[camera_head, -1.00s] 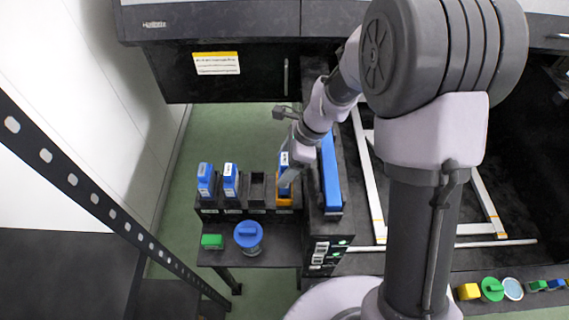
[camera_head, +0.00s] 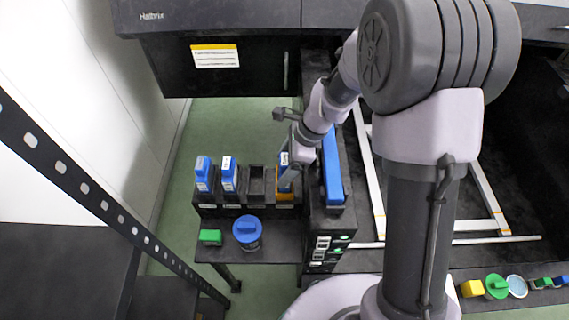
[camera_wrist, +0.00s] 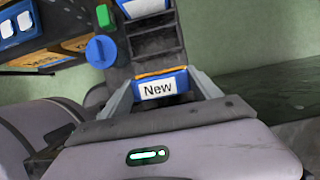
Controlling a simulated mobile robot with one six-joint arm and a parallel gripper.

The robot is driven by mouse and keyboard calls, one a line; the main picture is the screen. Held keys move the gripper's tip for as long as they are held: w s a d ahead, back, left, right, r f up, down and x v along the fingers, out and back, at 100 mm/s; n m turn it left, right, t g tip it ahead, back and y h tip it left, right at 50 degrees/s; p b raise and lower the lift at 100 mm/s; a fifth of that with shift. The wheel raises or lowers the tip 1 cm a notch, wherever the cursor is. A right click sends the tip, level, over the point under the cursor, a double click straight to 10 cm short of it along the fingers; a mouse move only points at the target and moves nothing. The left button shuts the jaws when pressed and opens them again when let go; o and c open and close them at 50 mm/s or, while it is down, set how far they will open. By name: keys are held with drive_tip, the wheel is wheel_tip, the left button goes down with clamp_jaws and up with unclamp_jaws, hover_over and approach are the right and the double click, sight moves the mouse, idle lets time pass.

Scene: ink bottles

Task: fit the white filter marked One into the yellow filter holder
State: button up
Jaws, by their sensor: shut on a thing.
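No white filter marked One and no yellow filter holder can be made out. My gripper (camera_head: 287,172) is shut on a blue bottle (camera_head: 284,183) at the orange slot (camera_head: 285,196), the rightmost in the row of black slots. In the wrist view, my gripper (camera_wrist: 162,92) has a finger on each side of the blue bottle (camera_wrist: 179,78), whose white label reads "New". An orange edge shows behind its top. The bottle's lower part is hidden, so I cannot tell how deep it sits. A small yellow block (camera_head: 471,289) lies at the lower right, far from my gripper.
Two blue bottles (camera_head: 204,172) (camera_head: 229,172) stand in the left slots; an empty slot (camera_head: 256,184) is beside them. A green block (camera_head: 210,237) and a blue-lidded jar (camera_head: 247,231) sit in front. A long blue bar (camera_head: 332,170) lies right of my gripper. A pale disc (camera_head: 517,286) lies lower right.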

drive_tip(key=shift+f+b, duration=0.5)
drive_tip(key=shift+f, duration=0.15)
drive_tip(key=shift+s, duration=0.1)
drive_tip(key=o, duration=1.5)
drive_tip(key=shift+r, duration=0.1)
wheel_tip(320, 180, up, 8)
drive_tip(key=p, duration=0.7)
